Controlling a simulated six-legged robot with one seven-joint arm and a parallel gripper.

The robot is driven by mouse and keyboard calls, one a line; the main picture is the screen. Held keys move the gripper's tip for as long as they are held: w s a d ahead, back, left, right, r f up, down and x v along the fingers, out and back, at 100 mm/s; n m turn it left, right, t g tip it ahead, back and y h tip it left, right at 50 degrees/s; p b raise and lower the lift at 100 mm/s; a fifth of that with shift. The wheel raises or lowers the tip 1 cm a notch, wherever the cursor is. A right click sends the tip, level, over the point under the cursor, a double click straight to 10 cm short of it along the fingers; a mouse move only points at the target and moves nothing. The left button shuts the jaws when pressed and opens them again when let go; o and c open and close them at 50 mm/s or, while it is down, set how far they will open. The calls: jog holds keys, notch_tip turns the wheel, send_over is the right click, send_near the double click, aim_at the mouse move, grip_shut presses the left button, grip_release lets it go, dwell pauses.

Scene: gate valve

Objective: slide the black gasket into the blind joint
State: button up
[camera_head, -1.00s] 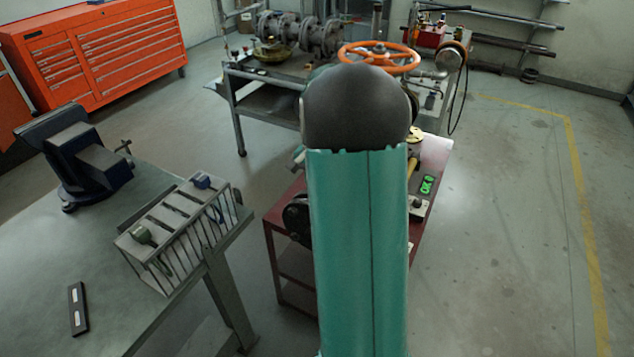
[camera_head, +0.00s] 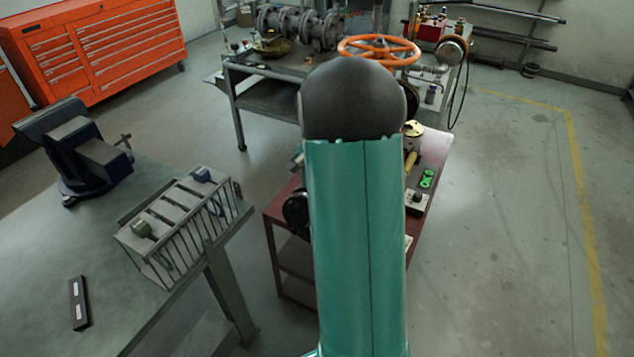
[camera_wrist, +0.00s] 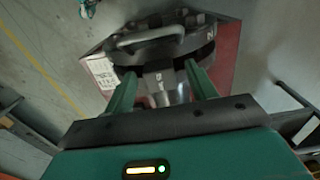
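In the wrist view my gripper (camera_wrist: 160,72) has two teal fingers spread apart, with their tips at a dark round part (camera_wrist: 165,48) that has a curved grey bar. A grey piece with pale marks (camera_wrist: 160,85) shows between the fingers. I cannot tell whether the fingers touch or hold anything, nor whether the dark part is the gasket or the joint. In the head view my teal arm hides my gripper and the middle of the red cart (camera_head: 297,255). A black round part (camera_head: 296,210) shows at the cart's left side.
A bench at the left carries a blue vise (camera_head: 85,160), a slotted metal rack (camera_head: 180,225) and a dark bar (camera_head: 79,303). Behind the cart, a workbench holds grey flanged pipework (camera_head: 300,28) and an orange handwheel (camera_head: 379,50). The floor at the right is clear.

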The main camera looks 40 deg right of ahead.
notch_tip(320, 180, up, 14)
dwell(0.7)
jog(key=shift+f, duration=0.1)
dwell(0.3)
jog(key=s+a+r+n+t, duration=0.1)
jog(key=s+a+r+n, duration=0.15)
jog(key=a, duration=0.55)
jog(key=s+a+r+n+t, duration=0.2)
jog(key=a+r+n, duration=0.2)
jog(key=a, duration=0.5)
jog(key=s+a+f+n+t, duration=0.2)
jog(key=s+a+n, duration=0.5)
jog(key=s+a, duration=0.5)
jog(key=shift+a+t, duration=0.3)
jog(key=shift+a, duration=0.65)
